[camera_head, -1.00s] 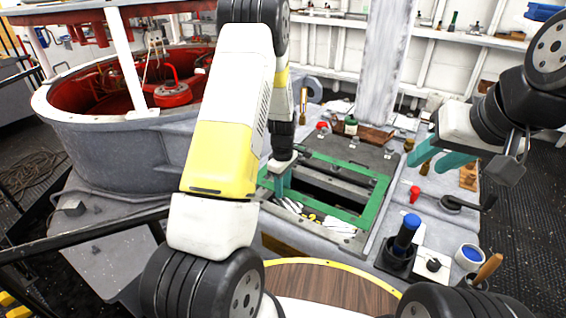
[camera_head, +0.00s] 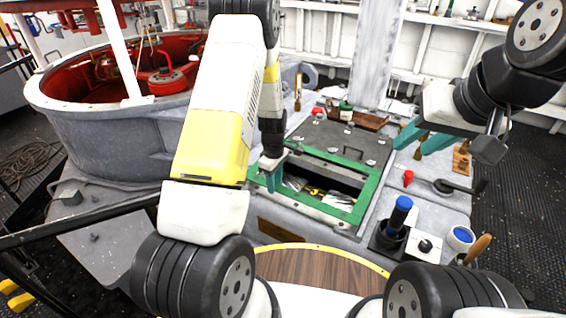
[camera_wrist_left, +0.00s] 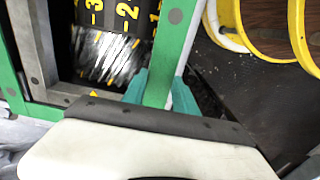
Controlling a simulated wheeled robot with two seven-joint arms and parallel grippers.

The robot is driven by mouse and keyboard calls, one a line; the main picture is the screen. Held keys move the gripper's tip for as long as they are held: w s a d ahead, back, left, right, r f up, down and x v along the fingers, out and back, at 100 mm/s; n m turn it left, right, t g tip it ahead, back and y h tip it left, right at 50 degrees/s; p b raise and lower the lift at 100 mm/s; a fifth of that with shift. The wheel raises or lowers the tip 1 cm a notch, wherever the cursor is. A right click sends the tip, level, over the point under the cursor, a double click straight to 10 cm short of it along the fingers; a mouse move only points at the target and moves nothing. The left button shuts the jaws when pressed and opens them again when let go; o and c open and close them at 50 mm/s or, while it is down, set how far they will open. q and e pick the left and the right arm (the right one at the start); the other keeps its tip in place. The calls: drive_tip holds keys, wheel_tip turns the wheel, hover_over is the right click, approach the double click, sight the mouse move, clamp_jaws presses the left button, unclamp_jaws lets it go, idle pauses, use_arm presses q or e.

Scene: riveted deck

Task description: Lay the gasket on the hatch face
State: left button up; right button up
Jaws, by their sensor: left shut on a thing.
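The gasket (camera_head: 367,196) is a green rectangular frame over the dark opening of the grey hatch face. My left gripper (camera_head: 271,180) is shut on the left bar of the gasket. In the left wrist view, its teal fingers (camera_wrist_left: 160,92) straddle the green bar. The bolted grey rim of the hatch face (camera_wrist_left: 39,45) shows inside the gasket there, not squarely under it. Whether the gasket touches the rim is unclear. My left arm hides part of the left side in the head view. My right gripper (camera_head: 423,140) is open and empty, to the right of the hatch.
A blue-handled tool (camera_head: 399,215) stands right of the hatch, near a white cup with blue contents (camera_head: 461,237) and a red-knobbed fitting (camera_head: 408,178). A big round housing with a red interior (camera_head: 100,125) is at left.

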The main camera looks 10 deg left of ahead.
sight(275, 196)
use_arm(q)
drive_tip(key=shift+f, duration=2)
